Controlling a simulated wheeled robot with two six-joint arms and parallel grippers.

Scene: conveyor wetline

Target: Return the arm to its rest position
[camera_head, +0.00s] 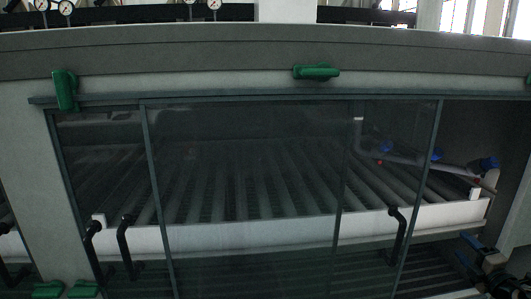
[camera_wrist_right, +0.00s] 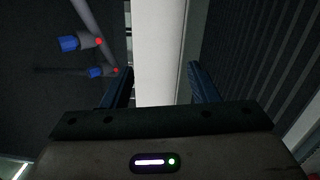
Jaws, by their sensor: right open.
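My right gripper (camera_head: 468,252) is at the lower right of the head view, in front of the machine's right end. Its two dark blue fingers are apart. In the right wrist view the same gripper (camera_wrist_right: 163,84) is open, and I see nothing held between its fingers. A white upright strip (camera_wrist_right: 160,45) shows beyond the gap; I cannot tell its distance. My left gripper is not in view.
A glass-fronted machine with a sliding panel (camera_head: 245,190) and black handles (camera_head: 399,235) fills the head view. Inside are rollers, a white rail (camera_head: 260,233) and a grey pipe (camera_head: 400,159) with blue ends. Green latches (camera_head: 316,72) sit on the frame.

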